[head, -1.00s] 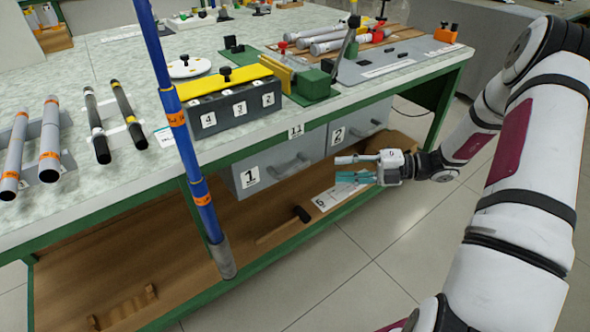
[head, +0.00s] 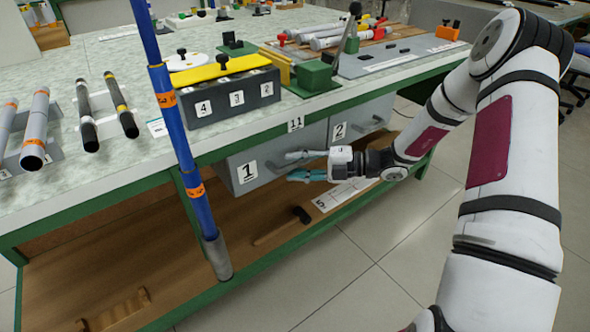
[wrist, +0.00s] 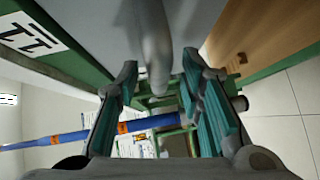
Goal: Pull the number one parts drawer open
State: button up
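The number one drawer (head: 264,165) is a grey front with a "1" label, under the bench top and flush with the frame. My gripper (head: 297,165) is in front of its right part, with two separated fingers, and mostly hides the handle in the head view. In the wrist view the grey bar handle (wrist: 156,50) shows between my gripper's teal-padded fingers (wrist: 158,95). The fingers are open, one on either side of the handle, with gaps between. I cannot tell how deep the handle sits between them.
The number two drawer (head: 362,120) is just right. A blue pole with orange bands (head: 187,150) stands left of the number one drawer. Below is a wooden shelf (head: 190,285) with a hammer-like tool (head: 284,226) and a paper labelled 5 (head: 340,194). Open floor lies in front.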

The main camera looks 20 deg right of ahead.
jog(key=shift+w+a, duration=0.15)
jog(key=shift+a, duration=0.2)
grip_shut()
jog(key=shift+s+d+r+p, duration=0.1)
jog(key=shift+s+d+p, duration=0.1)
jog(key=shift+s+p, duration=0.3)
jog(key=s+d+p, duration=0.3)
jog(key=s+p, duration=0.2)
jog(key=s, duration=0.4)
jog(key=s+d+p, duration=0.3)
jog(key=s+p, duration=0.3)
jog(key=s, duration=0.3)
jog(key=shift+s, duration=0.35)
